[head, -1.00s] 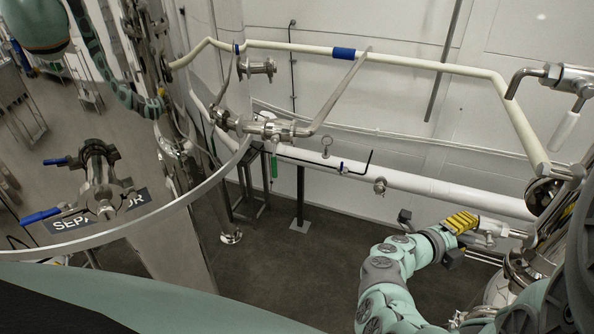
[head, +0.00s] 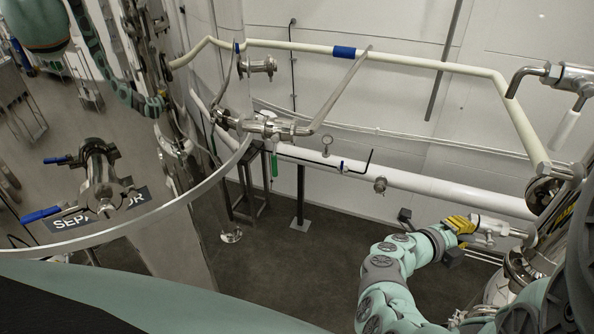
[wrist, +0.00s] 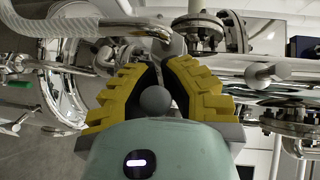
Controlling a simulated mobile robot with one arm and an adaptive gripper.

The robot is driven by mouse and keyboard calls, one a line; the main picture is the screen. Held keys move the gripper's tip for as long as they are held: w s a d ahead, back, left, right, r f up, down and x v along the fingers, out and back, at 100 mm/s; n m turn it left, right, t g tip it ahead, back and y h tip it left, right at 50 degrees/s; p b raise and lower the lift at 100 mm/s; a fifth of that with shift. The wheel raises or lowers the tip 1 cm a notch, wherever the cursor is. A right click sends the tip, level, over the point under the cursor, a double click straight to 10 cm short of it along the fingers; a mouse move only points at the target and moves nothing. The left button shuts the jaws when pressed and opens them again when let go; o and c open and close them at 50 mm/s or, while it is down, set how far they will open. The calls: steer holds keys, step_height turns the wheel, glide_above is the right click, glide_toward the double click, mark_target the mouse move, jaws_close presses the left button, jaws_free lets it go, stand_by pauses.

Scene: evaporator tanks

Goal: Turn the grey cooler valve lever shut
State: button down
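My gripper (head: 460,224) is low at the right in the head view, its yellow fingers up against a small metal valve (head: 491,228) on the pipework. In the wrist view my gripper (wrist: 165,66) has its yellow fingers drawn together at the tips. The rounded end of a grey lever (wrist: 155,99) shows between them, close to the palm. The fingers appear shut around this lever. The rest of the lever and its joint with the valve are largely hidden by the fingers.
A white-handled valve (head: 565,130) stands at the upper right. A white pipe (head: 440,188) runs along the wall behind my arm. Flanged fittings (wrist: 205,35) and another rounded handle (wrist: 265,75) are close to my fingers. The dark floor (head: 300,275) is open at the centre.

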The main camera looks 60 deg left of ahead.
steer(key=shift+d+f+t+b, duration=0.15)
steer(key=shift+f+t+b, duration=0.2)
steer(key=shift+b, duration=1.25)
